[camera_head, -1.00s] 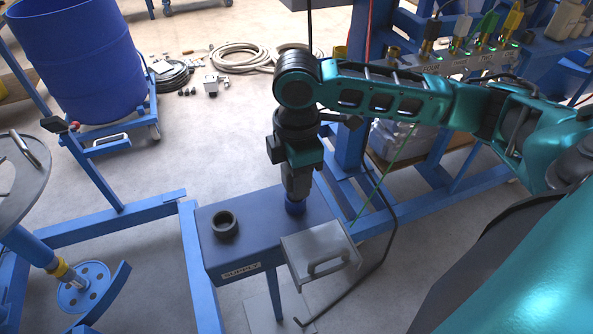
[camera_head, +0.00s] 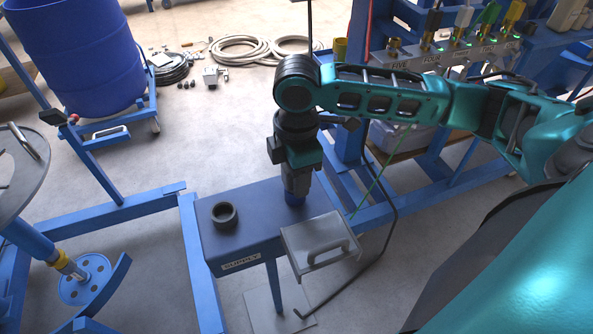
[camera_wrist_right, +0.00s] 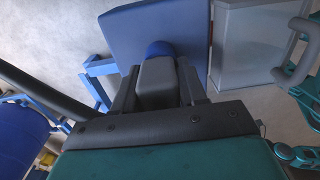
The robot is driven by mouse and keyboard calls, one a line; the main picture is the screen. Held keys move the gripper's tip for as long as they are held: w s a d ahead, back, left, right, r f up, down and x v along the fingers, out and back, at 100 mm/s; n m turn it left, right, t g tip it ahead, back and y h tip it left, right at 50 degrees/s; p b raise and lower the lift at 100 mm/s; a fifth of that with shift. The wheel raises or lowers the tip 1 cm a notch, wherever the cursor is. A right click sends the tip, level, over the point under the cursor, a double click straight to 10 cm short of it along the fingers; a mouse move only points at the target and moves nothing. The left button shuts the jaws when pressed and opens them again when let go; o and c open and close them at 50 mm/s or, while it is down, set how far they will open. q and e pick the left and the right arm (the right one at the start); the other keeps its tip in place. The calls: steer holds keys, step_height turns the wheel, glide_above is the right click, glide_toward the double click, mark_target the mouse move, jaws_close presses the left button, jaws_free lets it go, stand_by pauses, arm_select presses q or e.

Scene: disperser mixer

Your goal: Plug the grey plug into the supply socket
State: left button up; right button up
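My right gripper (camera_head: 297,186) points down over the right part of the blue supply box (camera_head: 250,222). In the right wrist view its fingers (camera_wrist_right: 158,88) are closed on both sides of the grey plug (camera_wrist_right: 156,78). A short blue cylinder (camera_head: 294,199) shows directly below the gripper at the box top, also in the wrist view (camera_wrist_right: 161,48). I cannot tell whether it belongs to the plug or to the box, or how deep any contact is. A dark round collar (camera_head: 224,215) stands on the box's left part. My left gripper is not in view.
A grey lidded box with a handle (camera_head: 318,240) adjoins the supply box's front right. A bent black cable (camera_head: 385,240) hangs to the right. A blue frame with several coloured connectors (camera_head: 463,20) stands behind. A blue drum (camera_head: 75,55) is at the back left.

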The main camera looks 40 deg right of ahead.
steer(key=o, duration=0.5)
steer(key=shift+f, duration=0.1)
step_height(320, 180, up, 13)
steer(key=shift+f+p, duration=0.1)
steer(key=shift+p, duration=0.2)
stand_by(0.9)
